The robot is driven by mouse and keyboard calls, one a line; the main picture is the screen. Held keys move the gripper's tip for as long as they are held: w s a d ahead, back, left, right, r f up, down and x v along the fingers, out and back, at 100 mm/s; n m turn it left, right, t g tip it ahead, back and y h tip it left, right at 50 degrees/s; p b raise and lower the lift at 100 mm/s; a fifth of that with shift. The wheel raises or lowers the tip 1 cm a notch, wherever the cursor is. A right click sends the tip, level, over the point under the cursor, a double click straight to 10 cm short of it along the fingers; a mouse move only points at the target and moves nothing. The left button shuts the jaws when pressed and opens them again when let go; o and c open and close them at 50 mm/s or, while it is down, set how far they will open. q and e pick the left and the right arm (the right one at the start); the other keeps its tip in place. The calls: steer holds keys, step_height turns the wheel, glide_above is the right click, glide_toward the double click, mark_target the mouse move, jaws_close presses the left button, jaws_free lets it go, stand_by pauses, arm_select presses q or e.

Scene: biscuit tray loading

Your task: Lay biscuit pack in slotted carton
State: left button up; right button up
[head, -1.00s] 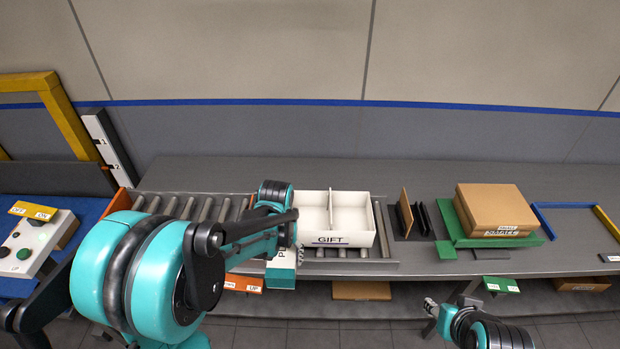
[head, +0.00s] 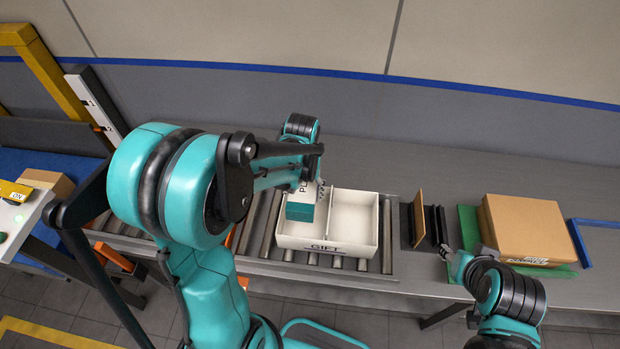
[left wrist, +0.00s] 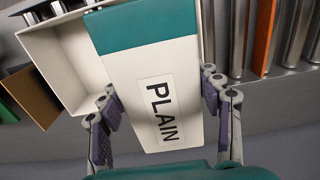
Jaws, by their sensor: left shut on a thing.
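The biscuit pack (head: 300,212) is white with a teal end and reads PLAIN; it also fills the middle of the left wrist view (left wrist: 150,75). My left gripper (head: 318,190) is shut on its sides, with a finger along each side in the left wrist view (left wrist: 162,98). The slotted carton (head: 350,257) is white, labelled GIFT, with a divider making two compartments. In the head view the pack overlaps the left compartment; its height there is unclear. The right compartment looks empty. My right gripper (head: 452,260) is near the table's front edge, its jaws too small to judge.
The carton stands on a roller conveyor (head: 262,228). Right of it are a brown upright panel (head: 418,217) and dark upright plates (head: 440,227). A brown box (head: 530,230) sits on a green mat farther right. The table behind the carton is clear.

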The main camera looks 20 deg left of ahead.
arm_select(q)
steer(key=shift+s, duration=0.15)
stand_by(0.3)
steer(key=shift+s+f+b, duration=0.1)
steer(key=shift+f+b, duration=0.3)
steer(key=shift+b, duration=0.05)
steer(key=shift+f+b, duration=5.7)
steer(key=shift+f, duration=0.8)
steer(key=shift+f+b, duration=0.55)
steer(key=o, duration=0.9)
steer(key=shift+c, duration=0.2)
steer(key=o, duration=0.5)
steer(key=shift+c, duration=0.4)
